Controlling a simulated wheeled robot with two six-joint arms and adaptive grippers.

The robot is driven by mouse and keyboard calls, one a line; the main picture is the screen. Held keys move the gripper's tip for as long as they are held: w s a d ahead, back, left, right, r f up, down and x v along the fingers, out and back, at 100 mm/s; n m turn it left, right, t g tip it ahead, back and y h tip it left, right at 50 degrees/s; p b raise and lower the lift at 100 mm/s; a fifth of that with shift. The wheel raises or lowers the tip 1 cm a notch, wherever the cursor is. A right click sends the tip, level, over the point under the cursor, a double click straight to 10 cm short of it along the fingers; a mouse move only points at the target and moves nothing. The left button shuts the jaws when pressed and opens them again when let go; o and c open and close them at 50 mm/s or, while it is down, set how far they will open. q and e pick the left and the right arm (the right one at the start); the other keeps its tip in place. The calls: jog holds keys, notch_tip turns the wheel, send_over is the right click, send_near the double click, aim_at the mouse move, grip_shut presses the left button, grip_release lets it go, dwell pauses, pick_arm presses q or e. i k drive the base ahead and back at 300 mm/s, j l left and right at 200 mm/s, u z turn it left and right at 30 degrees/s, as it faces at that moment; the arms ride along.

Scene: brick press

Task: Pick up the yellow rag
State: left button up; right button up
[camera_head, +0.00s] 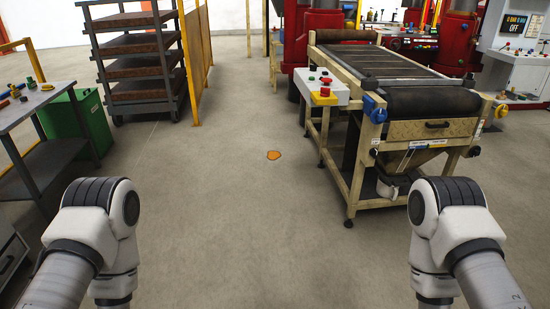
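No piece of cloth is clearly recognisable as the yellow rag. A small flat orange-yellow patch (273,155) lies on the open floor near the middle of the view; I cannot tell whether it is cloth or a floor mark. A small yellow patch (323,99) also shows at the front of the white control box, around a red button. Only links of my two arms show, at the lower left and lower right. Both grippers are out of view.
A conveyor (430,104) on a beige frame stands at the right, with the control box (340,91) at its side. A grey workbench (35,105) and green bin (88,122) stand at the left. A shelf rack (145,42) is behind.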

aim_at(49, 87)
jog(key=u, duration=1.35)
jog(key=i+l+z, duration=0.1)
jog(key=i+z, duration=0.35)
jog(key=i, duration=4.05)
jog(key=i+l+u, duration=0.1)
jog(key=i+u, duration=0.3)
jog(key=i+l+u, duration=0.25)
jog(key=i+u, duration=0.15)
jog(key=i, duration=0.15)
jog(key=i+l+u, duration=0.4)
